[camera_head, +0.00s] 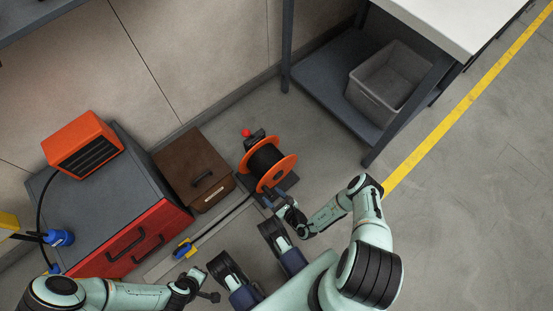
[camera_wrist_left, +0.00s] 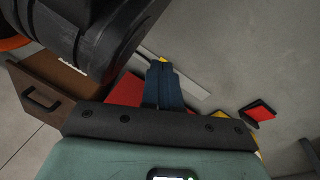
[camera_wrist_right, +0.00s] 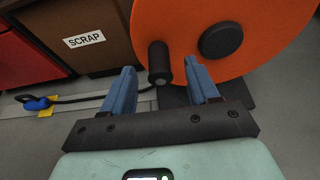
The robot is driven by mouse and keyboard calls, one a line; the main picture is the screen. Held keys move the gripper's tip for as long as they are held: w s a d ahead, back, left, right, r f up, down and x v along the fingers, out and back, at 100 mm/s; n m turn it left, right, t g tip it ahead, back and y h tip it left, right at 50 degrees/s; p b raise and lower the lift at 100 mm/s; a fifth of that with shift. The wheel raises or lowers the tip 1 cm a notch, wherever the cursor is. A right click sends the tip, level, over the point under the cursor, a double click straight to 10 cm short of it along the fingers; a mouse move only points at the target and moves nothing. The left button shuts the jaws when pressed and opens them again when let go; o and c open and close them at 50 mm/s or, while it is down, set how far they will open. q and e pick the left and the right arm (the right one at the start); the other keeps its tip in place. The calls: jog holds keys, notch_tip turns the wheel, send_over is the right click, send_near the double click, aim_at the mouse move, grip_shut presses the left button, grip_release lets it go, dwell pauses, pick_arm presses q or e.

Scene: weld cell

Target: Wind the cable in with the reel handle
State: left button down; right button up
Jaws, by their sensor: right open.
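The cable reel (camera_head: 283,170) has orange flanges and stands on the floor in the head view. Its orange flange (camera_wrist_right: 270,45) fills the upper right of the right wrist view. The black reel handle (camera_wrist_right: 159,58) sticks out from the flange. My right gripper (camera_wrist_right: 161,80) is open, its blue fingers to either side of the handle in the picture, with gaps; depth is unclear. It shows small at the reel in the head view (camera_head: 271,198). The black cable (camera_wrist_right: 95,97) runs along the floor to a blue plug (camera_wrist_right: 33,103). My left gripper (camera_wrist_left: 161,68) is shut and empty, away from the reel.
A brown scrap box (camera_head: 190,165) stands left of the reel. A red-fronted grey cabinet (camera_head: 80,205) carries an orange heater (camera_head: 83,145). A workbench shelf (camera_head: 325,85) holds a grey bin (camera_head: 365,100) at the right. Floor right of the yellow line is clear.

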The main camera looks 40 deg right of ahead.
aim_at(268, 192)
jog(key=b+x, duration=0.1)
jog(key=x, duration=0.1)
jog(key=shift+w+f, duration=0.15)
jog(key=shift+w, duration=0.1)
pick_arm(q)
jog(key=shift+g, duration=0.9)
jog(key=shift+s+a+f+b, duration=0.1)
jog(key=shift+s+f+b, duration=0.1)
jog(key=shift+s+f, duration=0.45)
jog(key=shift+s+a+f+b, duration=0.15)
jog(key=shift+s+f, duration=0.3)
jog(key=shift+s, duration=0.45)
jog(key=shift+s+a+f+b, duration=0.1)
jog(key=shift+s+f+b, duration=0.1)
jog(key=shift+s+f, duration=0.45)
pick_arm(e)
jog(key=shift+w+a+f, duration=0.1)
jog(key=shift+w, duration=0.35)
pick_arm(q)
jog(key=shift+s+r, duration=0.1)
pick_arm(e)
jog(key=c, duration=0.8)
